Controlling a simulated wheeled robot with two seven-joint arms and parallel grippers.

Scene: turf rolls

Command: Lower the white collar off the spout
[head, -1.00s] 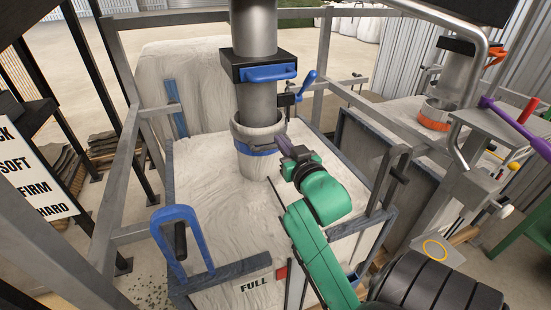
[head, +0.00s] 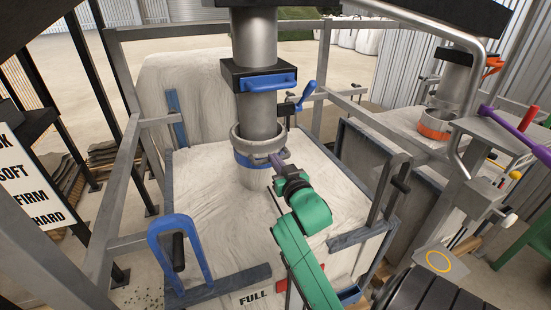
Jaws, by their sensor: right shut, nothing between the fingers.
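The spout (head: 257,108) is a grey metal tube coming down from above in the middle of the head view. Below the band a whitish neck (head: 257,180) reaches down to the big white bag. My right gripper (head: 277,160) is at the right side of the collar and band, its fingers shut and empty. I cannot tell whether its fingertips touch the collar. My left gripper is not in view.
A black box with a blue handle (head: 270,80) sits on the spout above the collar. A grey metal frame surrounds the bag, with a blue hook-shaped handle (head: 160,245) at front left. A second spout with an orange band (head: 434,130) stands at right.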

